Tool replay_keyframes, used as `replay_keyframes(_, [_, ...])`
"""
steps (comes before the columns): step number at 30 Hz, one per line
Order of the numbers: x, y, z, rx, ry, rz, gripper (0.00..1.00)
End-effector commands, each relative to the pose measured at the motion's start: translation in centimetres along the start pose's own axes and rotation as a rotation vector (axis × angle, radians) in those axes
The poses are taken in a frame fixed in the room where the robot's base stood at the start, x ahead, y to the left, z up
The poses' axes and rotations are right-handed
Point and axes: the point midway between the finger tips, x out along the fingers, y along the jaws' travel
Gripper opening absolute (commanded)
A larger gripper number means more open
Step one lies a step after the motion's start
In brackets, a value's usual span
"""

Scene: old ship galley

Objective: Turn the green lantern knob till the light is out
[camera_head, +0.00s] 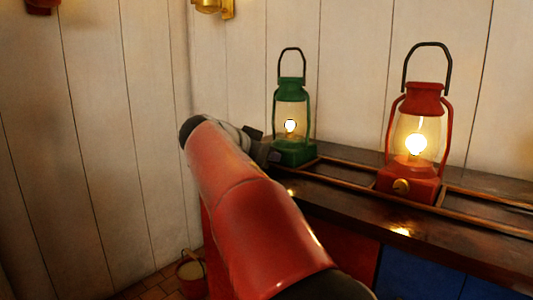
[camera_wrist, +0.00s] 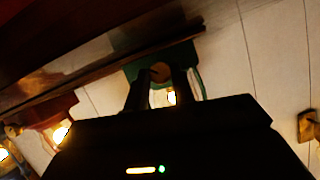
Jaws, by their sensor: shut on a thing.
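The green lantern (camera_head: 296,154) stands upright at the left end of the dark counter, its light burning small behind the glass. In the wrist view its green base (camera_wrist: 135,71) shows tilted, with the brass knob (camera_wrist: 160,71) on its face. My gripper (camera_wrist: 161,78) has its two fingers either side of the knob and is shut on it. In the head view my red arm hides the knob, and only a bit of my gripper (camera_head: 268,148) shows beside the lantern base.
A lit red lantern (camera_head: 423,130) with a brass knob stands on the counter (camera_head: 330,198) to the right, burning brighter. Thin wooden rails run along the counter top. A bucket (camera_head: 191,270) stands on the floor at lower left. A brass fitting (camera_head: 212,6) is on the plank wall.

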Motion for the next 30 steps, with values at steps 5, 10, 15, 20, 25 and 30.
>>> replay_keyframes(5, [-0.05, -0.13, -0.26, -0.08, 0.0, 0.035, 0.02])
replay_keyframes(10, [-0.07, -0.27, -0.32, -0.202, 0.001, 0.086, 0.02])
replay_keyframes(15, [-0.09, -0.43, -0.29, -0.341, 0.0, 0.143, 0.02])
replay_keyframes(20, [-0.05, -0.52, -0.23, -0.467, 0.0, 0.195, 0.02])
replay_keyframes(25, [0.0, -0.58, -0.12, -0.581, 0.001, 0.242, 0.02])
replay_keyframes(30, [0.04, -0.62, 0.0, -0.664, 0.0, 0.276, 0.02])
